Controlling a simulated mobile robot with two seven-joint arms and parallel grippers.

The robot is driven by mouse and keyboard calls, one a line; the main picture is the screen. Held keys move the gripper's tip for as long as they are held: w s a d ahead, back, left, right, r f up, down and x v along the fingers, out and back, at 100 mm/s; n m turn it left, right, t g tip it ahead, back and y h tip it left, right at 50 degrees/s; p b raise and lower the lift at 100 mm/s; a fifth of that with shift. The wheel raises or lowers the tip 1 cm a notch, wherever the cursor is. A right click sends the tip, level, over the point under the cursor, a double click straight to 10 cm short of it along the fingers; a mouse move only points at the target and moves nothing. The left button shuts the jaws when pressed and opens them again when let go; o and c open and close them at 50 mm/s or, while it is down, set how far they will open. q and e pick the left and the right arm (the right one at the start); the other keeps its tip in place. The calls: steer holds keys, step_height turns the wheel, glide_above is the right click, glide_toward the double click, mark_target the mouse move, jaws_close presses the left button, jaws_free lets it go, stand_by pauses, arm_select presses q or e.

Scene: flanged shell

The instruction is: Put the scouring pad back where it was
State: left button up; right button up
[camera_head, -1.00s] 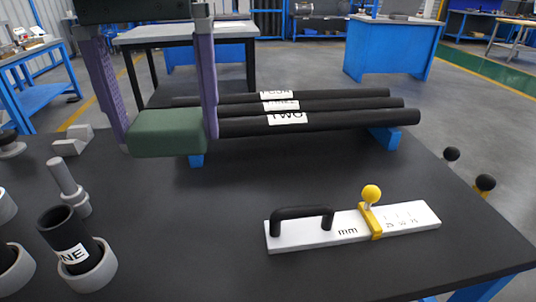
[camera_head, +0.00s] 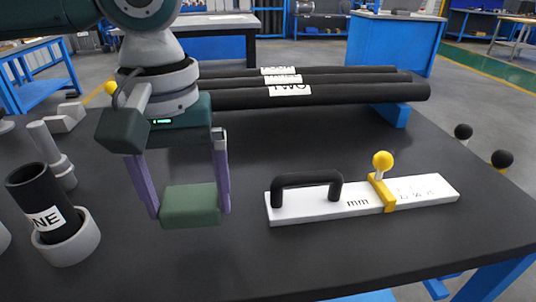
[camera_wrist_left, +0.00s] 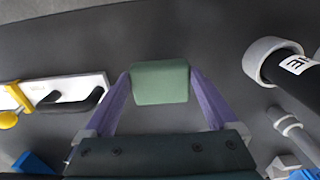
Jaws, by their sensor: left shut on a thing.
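The scouring pad (camera_head: 190,205) is a green block. My left gripper (camera_head: 190,204) is shut on it, with one purple finger on each side. The pad is left of the white measuring bar with the black handle, over the dark tabletop. I cannot tell whether it touches the table. In the left wrist view the pad (camera_wrist_left: 160,82) sits between the two fingertips (camera_wrist_left: 160,85), with dark tabletop around it. My right gripper does not show.
The white bar (camera_head: 448,190) with a black handle (camera_head: 306,181) and yellow slider (camera_head: 382,195) lies to the right. A black tube marked "NE" (camera_head: 35,190) stands in a grey ring (camera_head: 75,243) at the left. Long black tubes (camera_head: 350,93) lie at the back on a blue support (camera_head: 394,115).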

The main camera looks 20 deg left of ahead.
mark_target(193, 220)
arm_select(q)
step_height(193, 220, down, 4)
steer(key=shift+b, duration=0.55)
steer(key=shift+f, duration=0.1)
steer(key=shift+f, duration=0.15)
steer(key=o, duration=0.9)
steer(key=shift+o, duration=0.2)
